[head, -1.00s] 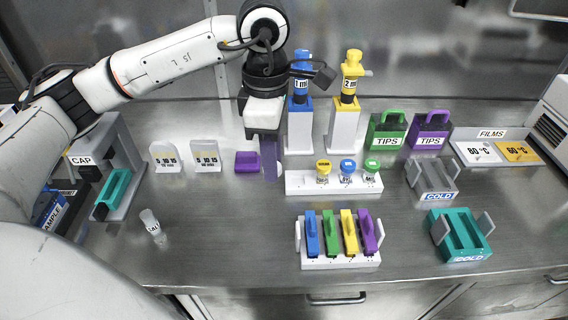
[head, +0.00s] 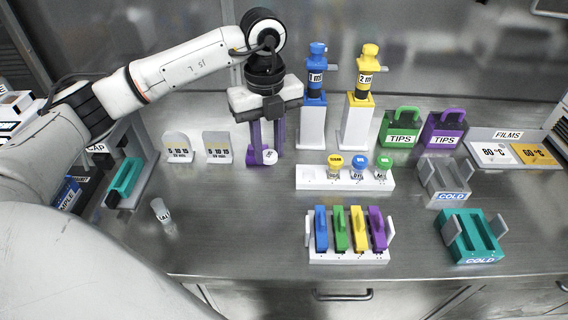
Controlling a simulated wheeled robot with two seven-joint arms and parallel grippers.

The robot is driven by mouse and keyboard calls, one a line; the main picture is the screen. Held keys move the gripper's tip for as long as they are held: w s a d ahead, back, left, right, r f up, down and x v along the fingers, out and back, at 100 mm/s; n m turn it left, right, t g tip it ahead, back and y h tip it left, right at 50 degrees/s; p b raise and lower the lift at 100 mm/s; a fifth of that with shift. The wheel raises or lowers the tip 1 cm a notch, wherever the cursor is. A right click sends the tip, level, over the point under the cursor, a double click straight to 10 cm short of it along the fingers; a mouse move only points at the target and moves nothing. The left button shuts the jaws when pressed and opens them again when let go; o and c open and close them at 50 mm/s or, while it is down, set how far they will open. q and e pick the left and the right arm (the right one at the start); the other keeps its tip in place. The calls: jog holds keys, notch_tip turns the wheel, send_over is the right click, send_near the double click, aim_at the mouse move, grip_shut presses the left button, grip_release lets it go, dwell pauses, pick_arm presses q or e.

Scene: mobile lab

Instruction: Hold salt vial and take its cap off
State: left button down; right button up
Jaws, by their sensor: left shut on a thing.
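The salt vial (head: 161,212) is a small clear, white-labelled vial standing on the left of the table, apart from my gripper. Whether it bears a cap is too small to tell. My left gripper (head: 267,155) points down at the back of the table, well to the right of the vial. Its two purple fingers are shut on a small white round piece (head: 270,157) with dark marks; I cannot tell for sure what it is. A low purple block (head: 253,156) sits right by the fingertips. My right gripper is not in view.
A white rack (head: 313,180) with yellow-, blue- and green-capped vials stands right of the gripper. In front is a white rack (head: 347,257) of coloured pieces. Two grey-white labelled stands (head: 217,146) are left of the gripper.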

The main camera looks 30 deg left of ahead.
aim_at(270, 184)
pick_arm(q)
notch_tip(270, 184, down, 8)
jog(key=shift+f, duration=0.1)
dwell(0.4)
jog(key=shift+f, duration=0.1)
jog(key=c, duration=1.4)
grip_release()
notch_tip(270, 184, up, 12)
jog(key=shift+r, duration=0.15)
